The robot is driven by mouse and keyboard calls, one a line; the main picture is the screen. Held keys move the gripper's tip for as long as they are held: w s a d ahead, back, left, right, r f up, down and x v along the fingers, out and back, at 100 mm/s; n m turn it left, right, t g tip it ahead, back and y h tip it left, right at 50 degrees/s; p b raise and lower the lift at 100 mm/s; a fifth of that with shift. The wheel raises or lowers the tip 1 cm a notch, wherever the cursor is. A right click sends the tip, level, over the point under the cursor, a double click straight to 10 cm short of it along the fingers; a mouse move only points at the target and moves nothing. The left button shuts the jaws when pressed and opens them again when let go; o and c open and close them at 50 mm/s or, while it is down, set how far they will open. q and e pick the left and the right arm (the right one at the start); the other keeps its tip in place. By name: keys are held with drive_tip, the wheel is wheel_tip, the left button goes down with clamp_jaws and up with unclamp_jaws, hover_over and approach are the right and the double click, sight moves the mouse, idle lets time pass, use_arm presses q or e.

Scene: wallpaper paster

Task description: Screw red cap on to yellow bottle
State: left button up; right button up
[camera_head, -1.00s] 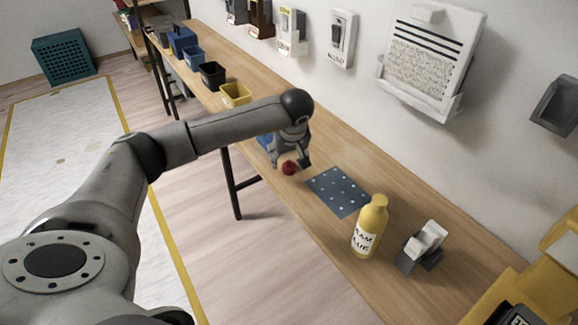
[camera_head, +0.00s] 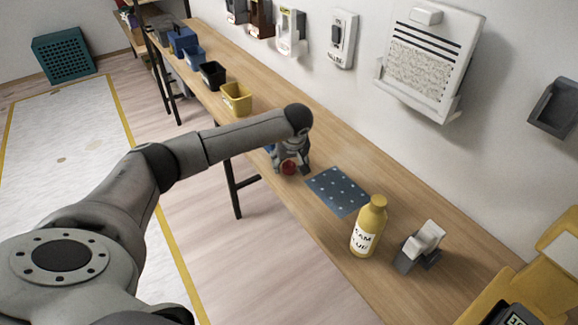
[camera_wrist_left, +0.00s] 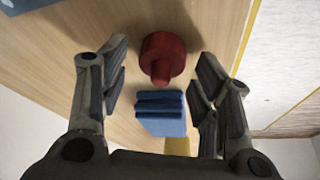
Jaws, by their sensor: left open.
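The yellow bottle (camera_head: 369,228) stands upright on the wooden bench, with a white label with dark letters on its side. The red cap (camera_head: 289,168) sits on the bench to the left of the bottle, near the bench's front edge. My left gripper (camera_head: 291,170) is at the cap, open. In the left wrist view the red cap (camera_wrist_left: 163,58) lies beyond and between the two spread fingers (camera_wrist_left: 160,95), with its narrow nozzle toward the camera. I see a gap between the cap and each finger. My right gripper is not in view.
A dark dotted mat (camera_head: 339,190) lies between cap and bottle. A grey and white tool (camera_head: 420,246) stands right of the bottle. A blue object (camera_wrist_left: 162,113) is near the cap. Bins such as the yellow one (camera_head: 237,98) line the bench's far end.

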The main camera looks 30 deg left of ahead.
sight(289, 161)
use_arm(q)
drive_tip(key=c, duration=0.7)
drive_tip(key=shift+r, duration=0.1)
drive_tip(key=shift+r, duration=0.25)
wheel_tip(289, 161, up, 2)
drive_tip(key=shift+r+b, duration=0.25)
drive_tip(key=shift+b, duration=0.3)
drive_tip(key=s+r, duration=0.3)
drive_tip(key=s, duration=0.1)
drive_tip(key=s+r+b, duration=0.1)
drive_tip(key=s+r, duration=0.2)
drive_tip(key=s, duration=0.2)
drive_tip(key=s+r, duration=0.3)
drive_tip(key=s, duration=0.2)
drive_tip(key=shift+r+b, duration=0.4)
